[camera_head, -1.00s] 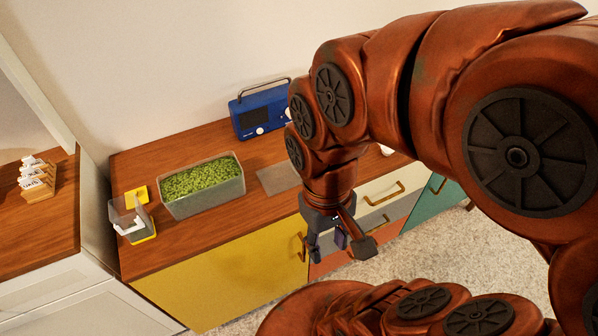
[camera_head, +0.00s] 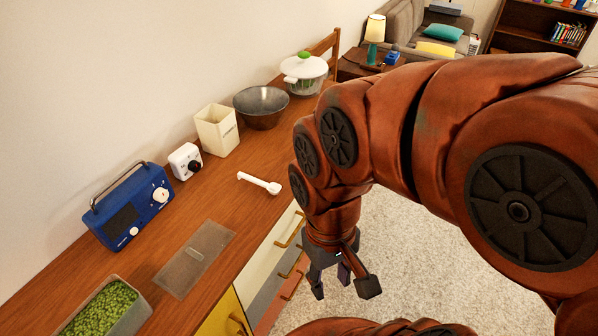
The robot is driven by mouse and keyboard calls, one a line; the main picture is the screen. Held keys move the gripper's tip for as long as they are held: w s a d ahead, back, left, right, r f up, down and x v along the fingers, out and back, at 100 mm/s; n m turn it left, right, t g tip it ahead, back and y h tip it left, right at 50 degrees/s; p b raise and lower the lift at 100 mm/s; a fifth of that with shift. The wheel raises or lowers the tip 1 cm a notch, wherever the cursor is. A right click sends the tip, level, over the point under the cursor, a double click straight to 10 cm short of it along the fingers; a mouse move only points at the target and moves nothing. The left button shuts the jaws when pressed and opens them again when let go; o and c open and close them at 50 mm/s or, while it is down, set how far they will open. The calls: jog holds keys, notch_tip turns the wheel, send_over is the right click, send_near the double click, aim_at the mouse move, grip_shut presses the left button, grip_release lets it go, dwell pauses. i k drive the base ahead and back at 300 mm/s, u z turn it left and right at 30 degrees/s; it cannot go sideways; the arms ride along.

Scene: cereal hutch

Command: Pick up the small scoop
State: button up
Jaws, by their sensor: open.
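A small white scoop (camera_head: 260,183) lies on the wooden counter top (camera_head: 225,200), near its front edge. Its round cup end points toward the lower right and its handle toward the upper left. My gripper (camera_head: 340,285) hangs fingers down in front of the counter, over the pale floor. It is open, with nothing seen between its fingers. It is apart from the scoop, to its lower right.
Behind the scoop stand a cream container (camera_head: 217,130), a small white device with a black dial (camera_head: 186,162) and a dark bowl (camera_head: 261,107). A white pot (camera_head: 304,75) stands farther right. A blue radio (camera_head: 128,210), a clear lid (camera_head: 195,258) and a green-filled bin (camera_head: 105,312) are at left. Counter around the scoop is clear.

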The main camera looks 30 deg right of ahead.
aim_at(274, 189)
jog(key=u, duration=0.4)
jog(key=k, duration=1.15)
jog(key=u, duration=0.15)
jog(key=i, duration=0.75)
jog(key=u, duration=0.15)
